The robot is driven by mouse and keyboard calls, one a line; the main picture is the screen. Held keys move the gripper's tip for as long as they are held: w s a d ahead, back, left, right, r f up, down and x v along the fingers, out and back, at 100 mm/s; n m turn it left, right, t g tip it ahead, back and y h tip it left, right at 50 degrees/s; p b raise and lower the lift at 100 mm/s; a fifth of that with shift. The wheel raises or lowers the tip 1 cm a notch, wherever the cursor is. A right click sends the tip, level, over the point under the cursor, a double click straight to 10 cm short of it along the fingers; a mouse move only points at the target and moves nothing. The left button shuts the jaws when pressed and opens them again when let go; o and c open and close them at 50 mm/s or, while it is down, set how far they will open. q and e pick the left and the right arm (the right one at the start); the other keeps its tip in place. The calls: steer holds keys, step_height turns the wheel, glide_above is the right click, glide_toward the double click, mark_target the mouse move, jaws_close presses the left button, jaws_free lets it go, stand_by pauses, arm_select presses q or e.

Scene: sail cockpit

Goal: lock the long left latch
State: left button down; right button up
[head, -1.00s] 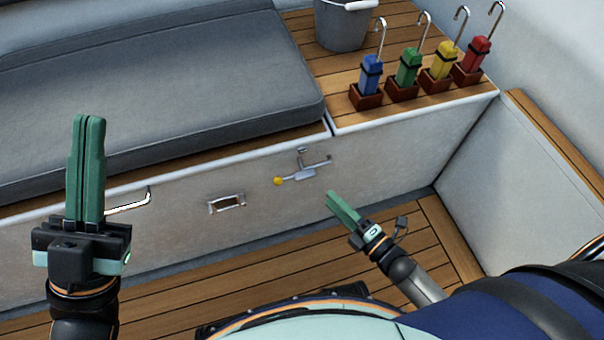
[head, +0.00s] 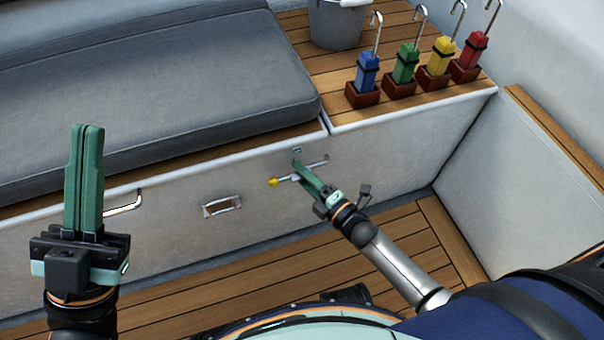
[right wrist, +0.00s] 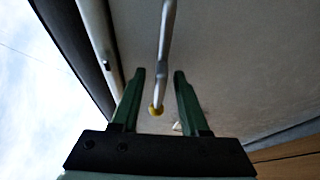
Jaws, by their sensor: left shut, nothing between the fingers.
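A long silver handle (head: 124,206) shows on the locker front at the left in the head view. Its left part is hidden behind my left gripper (head: 87,128), which is upright, shut and empty. Further right, a silver latch (head: 318,162) with a yellow knob (head: 273,182) at its left end lies across the locker front, slightly tilted. My right gripper (head: 298,165) is at this latch and covers its middle. In the right wrist view, the open fingers (right wrist: 159,72) have the silver rod (right wrist: 165,40) and yellow knob (right wrist: 156,109) showing between them, with gaps at both sides.
A recessed silver pull (head: 222,206) sits between the two handles. The grey cushion (head: 150,100) lies above the locker front. A bucket (head: 338,25) and several colored handles with hooks in brown holders stand at the back right. The wooden floor (head: 420,250) is clear.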

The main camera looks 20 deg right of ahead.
jaws_close()
stand_by(1.2)
